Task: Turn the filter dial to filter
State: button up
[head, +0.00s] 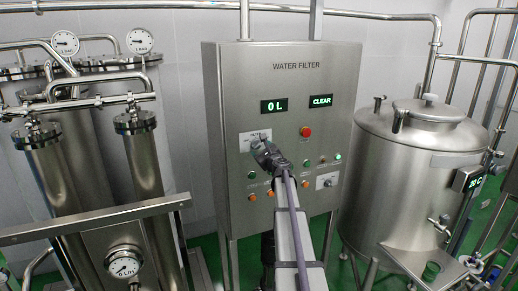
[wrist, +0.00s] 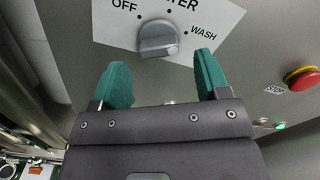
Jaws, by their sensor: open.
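The filter dial (wrist: 158,38) is a grey knob on a white plate (wrist: 212,22) on the panel. The plate shows OFF at left, a cut-off word ending in "ER" at top and WASH at right, with dots around the knob. I cannot tell for sure which mark the dial points at. My gripper (wrist: 161,60) is open, its two teal fingers apart and just below the dial, one to each side, with nothing between them. In the head view my gripper (head: 267,156) is in front of the plate (head: 254,137) and hides the dial.
The steel WATER FILTER cabinet (head: 235,75) has displays reading "0 L" (head: 273,106) and "CLEAR" (head: 320,101). A red button (head: 305,132) is right of the dial. Small buttons and a second plate (head: 327,181) are lower down. A steel tank (head: 405,170) stands right, filter columns (head: 145,165) left.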

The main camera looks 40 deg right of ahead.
aim_at(259, 147)
jog(key=x, duration=0.3)
jog(key=shift+w+d, duration=0.1)
jog(key=shift+w, duration=0.15)
jog(key=shift+s, duration=0.1)
jog(key=c, duration=0.8)
